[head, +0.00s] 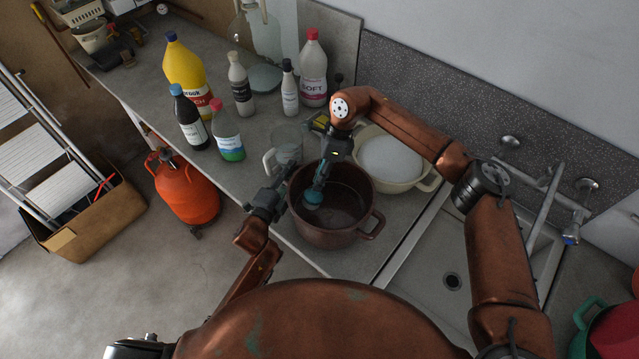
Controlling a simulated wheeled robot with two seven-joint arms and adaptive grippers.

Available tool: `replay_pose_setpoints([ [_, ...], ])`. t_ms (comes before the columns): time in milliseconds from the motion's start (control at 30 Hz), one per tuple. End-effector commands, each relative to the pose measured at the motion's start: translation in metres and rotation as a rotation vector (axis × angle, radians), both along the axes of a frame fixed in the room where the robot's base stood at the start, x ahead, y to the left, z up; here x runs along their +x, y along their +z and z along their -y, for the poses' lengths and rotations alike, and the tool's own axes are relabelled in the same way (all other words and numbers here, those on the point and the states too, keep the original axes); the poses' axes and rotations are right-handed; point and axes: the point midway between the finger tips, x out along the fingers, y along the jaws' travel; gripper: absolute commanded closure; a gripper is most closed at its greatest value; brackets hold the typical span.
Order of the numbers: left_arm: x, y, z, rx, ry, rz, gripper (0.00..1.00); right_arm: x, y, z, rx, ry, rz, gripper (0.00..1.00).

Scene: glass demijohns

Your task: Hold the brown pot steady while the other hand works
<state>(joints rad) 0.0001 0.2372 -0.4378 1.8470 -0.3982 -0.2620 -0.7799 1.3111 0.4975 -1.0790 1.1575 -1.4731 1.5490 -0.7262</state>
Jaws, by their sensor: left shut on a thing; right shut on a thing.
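The brown pot (335,236) stands upright on the grey counter near its front edge, beside the sink. My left gripper (284,183) is shut at the pot's left side, on its rim or handle; the exact grip is hidden by the fingers. The pot's right handle (374,222) is free. My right gripper (322,172) reaches down into the pot from above and is shut on a teal tool (313,196), which looks like a brush. The tool's head is inside the pot; I cannot tell whether it touches the bottom.
A cream pot (425,181) with something white in it stands close behind right. A glass mug (287,149) is just behind the brown pot. Several bottles and a glass demijohn (257,40) stand farther back. The sink (430,262) is at right, an orange gas cylinder (184,190) at left.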

Motion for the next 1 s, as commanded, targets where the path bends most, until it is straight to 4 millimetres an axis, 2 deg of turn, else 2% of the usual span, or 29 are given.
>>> replay_pose_setpoints([
  [100, 0.000, 0.000, 0.000, -0.003, 0.000, -0.001, 1.00, 0.001, 0.013, 0.000, 0.002, -0.001, 0.002, 1.00],
  [300, 0.000, 0.000, 0.000, -0.003, 0.000, 0.000, 1.00, 0.000, 0.026, 0.000, 0.001, 0.000, 0.001, 1.00],
  [867, 0.000, 0.000, 0.000, -0.003, -0.001, 0.000, 1.00, 0.000, 0.028, 0.000, 0.001, 0.000, 0.001, 1.00],
  [1000, 0.000, 0.000, 0.000, -0.003, -0.001, 0.000, 1.00, 0.004, 0.039, 0.009, 0.010, -0.009, 0.026, 1.00],
])
